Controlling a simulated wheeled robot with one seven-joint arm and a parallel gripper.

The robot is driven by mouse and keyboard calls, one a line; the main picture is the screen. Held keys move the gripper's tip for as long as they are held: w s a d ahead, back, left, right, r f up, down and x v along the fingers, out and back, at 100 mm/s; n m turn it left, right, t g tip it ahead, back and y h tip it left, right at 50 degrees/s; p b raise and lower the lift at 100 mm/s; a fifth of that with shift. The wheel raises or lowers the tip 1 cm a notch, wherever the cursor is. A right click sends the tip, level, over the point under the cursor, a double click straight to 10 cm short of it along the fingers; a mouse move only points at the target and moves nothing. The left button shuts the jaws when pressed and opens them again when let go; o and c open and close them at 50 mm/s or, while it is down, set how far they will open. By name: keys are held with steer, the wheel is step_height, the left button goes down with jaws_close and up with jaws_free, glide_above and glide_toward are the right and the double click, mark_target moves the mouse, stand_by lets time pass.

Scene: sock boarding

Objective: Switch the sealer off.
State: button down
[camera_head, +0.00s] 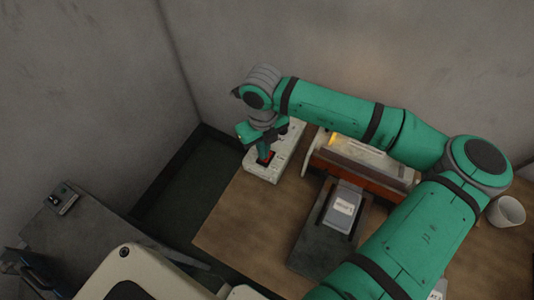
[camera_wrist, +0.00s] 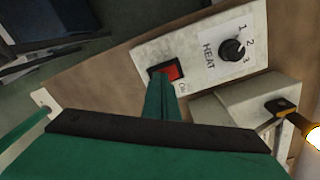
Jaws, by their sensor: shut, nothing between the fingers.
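The sealer's pale control box (camera_head: 286,150) stands at the table's left back corner, and it also shows in the wrist view (camera_wrist: 160,52). It carries a red rocker switch (camera_wrist: 172,72) beside an "ON" mark, and a black heat knob (camera_wrist: 232,49) marked 1, 2, 3. My gripper (camera_wrist: 161,80) is shut and empty, pointing down. Its fingertips are at the switch's near edge and hide part of it; I cannot tell whether they touch. In the head view my gripper (camera_head: 263,150) is over the red switch. The switch's rocker position is unclear.
The sealer's reddish body (camera_head: 352,165) stands just right of the box. A glowing orange lamp (camera_wrist: 308,130) is at the wrist view's right edge. A dark plate (camera_head: 308,243) with a grey labelled packet (camera_head: 342,208) lies in front. A white cup (camera_head: 506,211) stands far right.

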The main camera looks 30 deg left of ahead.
steer(key=shift+d+f, duration=0.15)
steer(key=shift+f, duration=0.15)
steer(key=shift+r, duration=0.1)
steer(key=shift+w+r, duration=0.2)
steer(key=shift+r, duration=1.45)
steer(key=shift+s+r, duration=0.15)
steer(key=shift+r, duration=1.6)
